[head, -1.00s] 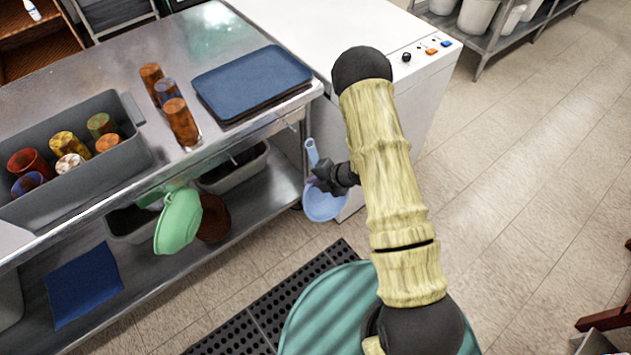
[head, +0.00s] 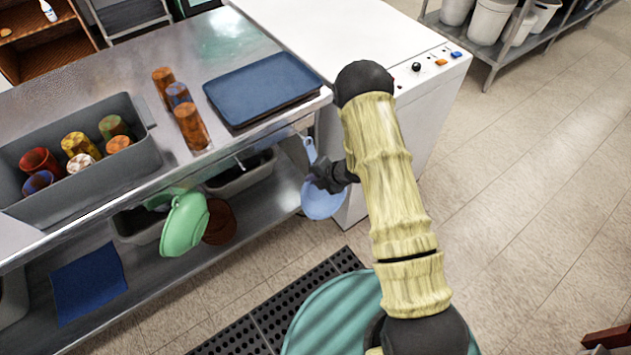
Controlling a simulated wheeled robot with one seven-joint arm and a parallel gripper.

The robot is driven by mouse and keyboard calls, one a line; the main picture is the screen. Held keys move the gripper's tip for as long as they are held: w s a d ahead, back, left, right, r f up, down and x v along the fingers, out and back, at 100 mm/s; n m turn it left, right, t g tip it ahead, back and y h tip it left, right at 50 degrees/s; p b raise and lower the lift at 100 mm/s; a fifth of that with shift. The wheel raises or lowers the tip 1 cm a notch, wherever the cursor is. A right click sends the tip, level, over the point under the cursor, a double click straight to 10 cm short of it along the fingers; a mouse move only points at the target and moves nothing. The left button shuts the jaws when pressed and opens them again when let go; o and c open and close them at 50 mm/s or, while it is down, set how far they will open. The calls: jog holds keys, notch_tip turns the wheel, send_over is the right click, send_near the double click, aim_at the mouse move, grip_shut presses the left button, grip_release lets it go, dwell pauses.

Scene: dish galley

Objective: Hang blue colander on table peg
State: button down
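The blue colander (head: 323,198) hangs in the air just off the table's right end, bowl low and handle (head: 309,149) pointing up. My gripper (head: 320,176) appears shut on it where the handle meets the bowl; the fingertips are small and partly hidden. The steel table (head: 226,48) is at left, and its front right corner is just above the handle. A green colander (head: 184,224) hangs at the table's front edge. I cannot make out a free peg; the handle's top is close to the table edge, and contact cannot be told.
On the table are a grey bin (head: 140,168) of cups, several loose tumblers (head: 191,126) and blue trays (head: 262,88). Bins stand on the lower shelf (head: 255,205). A white machine (head: 350,40) adjoins the table. A black mat (head: 272,312) lies in front. Floor at right is clear.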

jog(key=shift+w+a+f+b, duration=0.2)
jog(key=shift+w+a, duration=0.25)
jog(key=shift+w, duration=0.25)
jog(key=shift+w+a+f+b, duration=0.15)
jog(key=shift+w+a+f, duration=0.1)
jog(key=shift+w+a, duration=0.35)
jog(key=shift+w+a+f+b, duration=0.2)
jog(key=shift+w+a, duration=0.15)
jog(key=shift+w, duration=0.4)
jog(key=c, duration=1.6)
grip_release()
jog(key=shift+o, duration=0.2)
jog(key=v, duration=1.7)
jog(key=shift+d+r, duration=0.15)
jog(key=shift+d, duration=0.05)
